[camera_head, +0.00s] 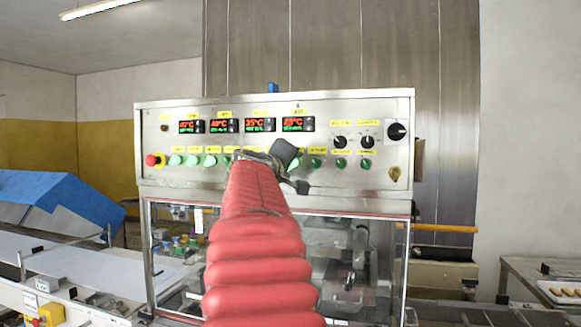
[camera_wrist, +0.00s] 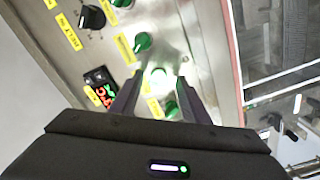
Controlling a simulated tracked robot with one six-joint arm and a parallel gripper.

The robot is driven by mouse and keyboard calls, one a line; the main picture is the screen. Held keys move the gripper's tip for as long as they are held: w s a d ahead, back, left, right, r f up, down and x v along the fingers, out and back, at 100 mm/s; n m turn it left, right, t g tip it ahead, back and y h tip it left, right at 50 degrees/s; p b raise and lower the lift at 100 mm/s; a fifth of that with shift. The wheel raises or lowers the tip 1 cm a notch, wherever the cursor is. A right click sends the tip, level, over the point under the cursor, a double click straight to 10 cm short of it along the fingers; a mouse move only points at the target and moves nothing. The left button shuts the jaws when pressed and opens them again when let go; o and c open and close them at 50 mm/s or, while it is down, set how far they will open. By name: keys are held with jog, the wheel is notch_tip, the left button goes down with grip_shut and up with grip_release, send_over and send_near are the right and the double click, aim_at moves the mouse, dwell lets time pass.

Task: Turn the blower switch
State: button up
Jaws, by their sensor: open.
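The steel control panel (camera_head: 230,105) fills the middle of the head view. It has a row of green switches or buttons (camera_head: 315,163) with yellow labels too small to read, so I cannot tell which is the blower switch. My gripper (camera_head: 294,170) is in front of this row. In the wrist view my gripper (camera_wrist: 157,86) is open, with a brightly lit green switch (camera_wrist: 159,75) showing between its fingertips. Contact cannot be told. Other green switches (camera_wrist: 143,42) lie just above and below it there. Some of the row is hidden behind my arm in the head view.
Black rotary knobs (camera_head: 397,131) sit at the panel's upper right, and a red stop button (camera_head: 152,160) at its left end. Digital displays (camera_head: 222,126) line the top. Below is a glazed enclosure (camera_head: 340,265). A blue-covered conveyor (camera_head: 60,205) stands left.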

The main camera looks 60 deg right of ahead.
jog(key=s+a, duration=0.2)
jog(key=a, duration=1.1)
jog(key=shift+s+a, duration=0.1)
jog(key=w+a+f+n+t+y, duration=0.15)
jog(key=w+a+f+y, duration=0.3)
jog(key=a+f, duration=0.75)
jog(key=w+a+f+n+t+y, duration=0.15)
jog(key=w+a+f+y, duration=0.3)
jog(key=a+f, duration=0.65)
jog(key=s+a+f+y, duration=0.3)
jog(key=a+f+y, duration=0.1)
jog(key=a+f, duration=0.6)
jog(key=s+a+f+n+y, duration=0.1)
jog(key=s+a+f+y, duration=0.2)
jog(key=a+f, duration=0.7)
jog(key=a+y, duration=0.1)
jog(key=a, duration=0.1)
jog(key=shift+s+a+y, duration=0.35)
jog(key=shift+y, duration=0.05)
